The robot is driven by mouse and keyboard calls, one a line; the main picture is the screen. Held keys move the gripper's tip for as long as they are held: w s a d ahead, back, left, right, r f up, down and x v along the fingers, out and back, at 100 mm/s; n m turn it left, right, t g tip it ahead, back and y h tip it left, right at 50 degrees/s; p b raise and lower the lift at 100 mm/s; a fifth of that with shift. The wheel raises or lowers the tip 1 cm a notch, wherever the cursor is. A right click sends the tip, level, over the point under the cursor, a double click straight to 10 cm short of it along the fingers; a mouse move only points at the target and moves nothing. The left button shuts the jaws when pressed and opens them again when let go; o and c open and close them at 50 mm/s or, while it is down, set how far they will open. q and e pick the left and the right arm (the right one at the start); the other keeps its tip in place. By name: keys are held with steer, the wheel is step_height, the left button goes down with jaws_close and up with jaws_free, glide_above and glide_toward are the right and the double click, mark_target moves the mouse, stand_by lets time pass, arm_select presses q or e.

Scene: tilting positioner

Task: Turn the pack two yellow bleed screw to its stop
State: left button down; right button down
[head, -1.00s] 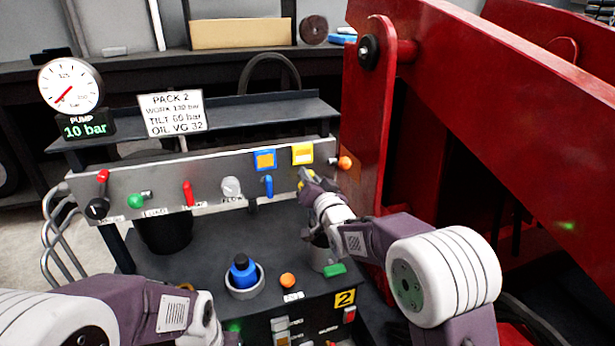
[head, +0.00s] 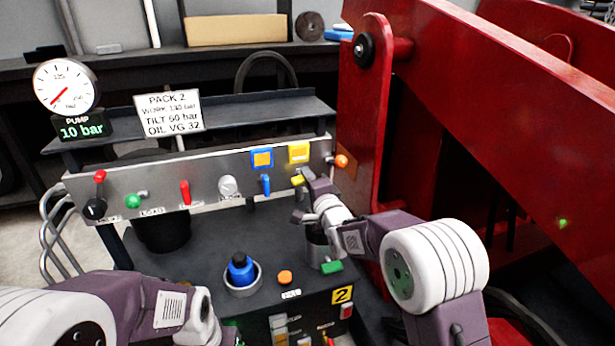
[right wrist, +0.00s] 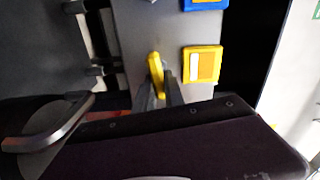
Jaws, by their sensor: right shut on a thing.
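The yellow bleed screw (head: 297,180) sits on the grey panel, just below a yellow square plate (head: 299,153). My right gripper (head: 306,182) is at the screw, shut on its yellow handle. In the right wrist view the yellow handle (right wrist: 155,66) stands out between the fingers (right wrist: 160,92), with the yellow square plate to its right. The fingers cover part of the handle. My left gripper (head: 203,312) is low at the left, away from the panel, and its fingertips cannot be made out.
A blue lever (head: 265,184) under a blue plate is just left of the screw. An orange knob (head: 341,161) is to the right, near the red steel arm (head: 372,110). A sign reads PACK 2 (head: 170,113). The pump gauge (head: 66,86) reads 10 bar.

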steer(key=shift+f+m, duration=0.15)
steer(key=shift+m, duration=0.65)
steer(key=c, duration=1.4)
jaws_free()
steer(key=shift+c, duration=0.2)
